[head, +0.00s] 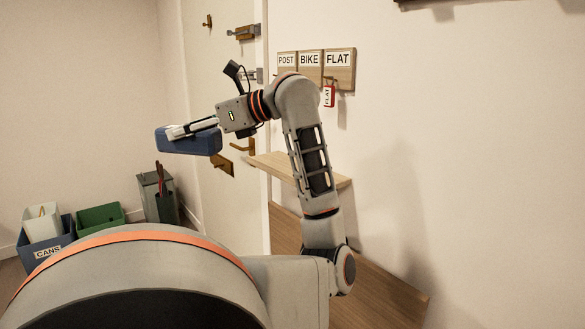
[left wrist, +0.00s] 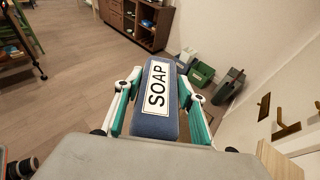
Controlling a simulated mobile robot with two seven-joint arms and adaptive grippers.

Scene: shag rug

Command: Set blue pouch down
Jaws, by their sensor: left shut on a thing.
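The blue pouch (head: 192,147) is a dark blue, padded oblong, held up in the air at left of centre in the head view. In the left wrist view the blue pouch (left wrist: 155,126) carries a white label reading SOAP. My left gripper (head: 178,131) is shut on it, with one finger along each long side in the left wrist view. Nothing touches the pouch from below in the head view. My right gripper is in neither view.
A narrow wooden shelf (head: 275,165) is on the wall behind my arm, with bare wood showing. A key board (head: 316,69) hangs above, near a door (head: 208,90). A CANS box (head: 68,238), green bin (head: 101,216) and grey stand (head: 150,184) are on the floor.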

